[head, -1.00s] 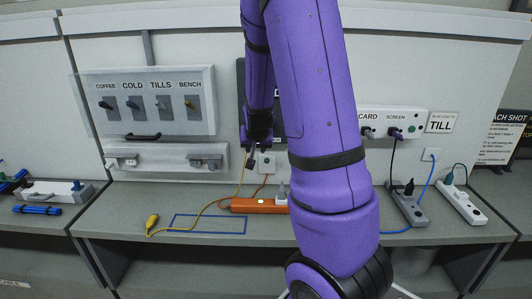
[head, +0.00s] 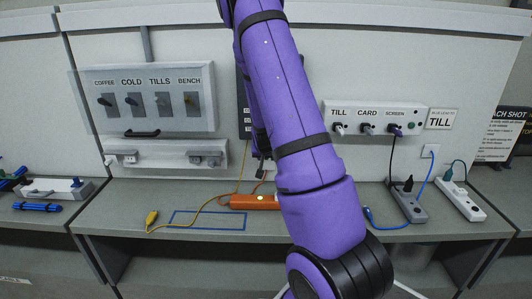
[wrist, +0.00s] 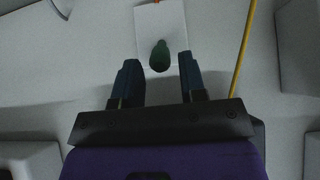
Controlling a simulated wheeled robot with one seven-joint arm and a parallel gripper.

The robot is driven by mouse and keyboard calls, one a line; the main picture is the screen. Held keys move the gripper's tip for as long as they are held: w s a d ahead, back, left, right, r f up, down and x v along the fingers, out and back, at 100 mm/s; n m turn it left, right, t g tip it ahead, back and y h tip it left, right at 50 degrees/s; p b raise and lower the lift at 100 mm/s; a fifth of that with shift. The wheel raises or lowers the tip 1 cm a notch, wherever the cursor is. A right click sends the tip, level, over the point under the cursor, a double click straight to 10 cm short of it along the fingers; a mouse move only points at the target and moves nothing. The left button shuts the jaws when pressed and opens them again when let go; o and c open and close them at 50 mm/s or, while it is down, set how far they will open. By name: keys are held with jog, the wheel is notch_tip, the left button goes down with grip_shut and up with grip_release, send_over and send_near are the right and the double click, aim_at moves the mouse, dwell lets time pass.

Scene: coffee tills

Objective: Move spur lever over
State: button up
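The spur is a white plate (wrist: 172,18) on the grey wall, in the wrist view's top middle. Its lever has a dark green rounded knob (wrist: 160,56) that points toward the wrist camera. My gripper (wrist: 160,62) is open and empty, with one dark finger on each side of the knob. I see a gap on both sides and no clear contact. In the head view my purple arm hides the spur and its lever, and little of the gripper shows above the orange power strip (head: 245,202).
A yellow cable (wrist: 242,50) hangs just right of the spur. A switch panel (head: 150,98) with a black handle below it is at left. A TILL, CARD, SCREEN socket panel (head: 375,117) is at right. Grey power strips (head: 408,203) and a yellow plug (head: 151,217) lie on the counter.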

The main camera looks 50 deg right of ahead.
jog(key=shift+w+d+f, duration=0.2)
jog(key=shift+d+f, duration=0.15)
jog(key=shift+f, duration=0.2)
jog(key=shift+a+r, duration=0.1)
jog(key=shift+r, duration=0.05)
jog(key=c, duration=0.5)
jog(key=shift+c, duration=0.2)
jog(key=shift+s+a+f, duration=0.15)
jog(key=shift+f, duration=0.25)
jog(key=shift+s+a+f, duration=0.15)
jog(key=shift+f, duration=0.25)
jog(key=shift+s+a+f, duration=0.1)
jog(key=shift+a+f, duration=0.1)
jog(key=shift+f, duration=0.6)
